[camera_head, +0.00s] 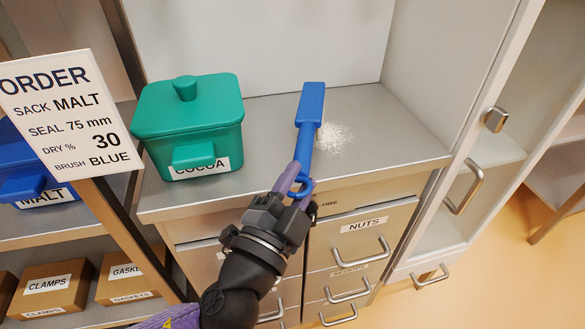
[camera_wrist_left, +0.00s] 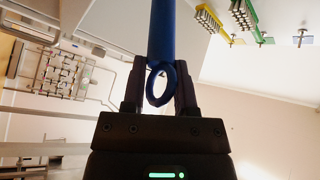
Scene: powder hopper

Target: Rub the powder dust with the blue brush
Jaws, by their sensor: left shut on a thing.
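A blue brush (camera_head: 311,110) lies over the steel counter in the head view, its broad head pointing away from me and its ringed handle end towards me. My left gripper (camera_head: 296,185) is shut on the handle near the ring, at the counter's front edge. The handle and ring also show between the fingers in the left wrist view (camera_wrist_left: 161,40). A patch of white powder dust (camera_head: 333,137) lies on the counter just right of the brush head. I cannot tell whether the bristles touch the counter. My right gripper is not in view.
A green lidded cocoa bin (camera_head: 190,110) stands on the counter (camera_head: 260,125) to the left. An order sign (camera_head: 72,110) reads brush blue. Drawers (camera_head: 360,225) sit below, and an upright panel (camera_head: 420,75) bounds the right. Yellow and green brushes (camera_wrist_left: 243,14) hang in the wrist view.

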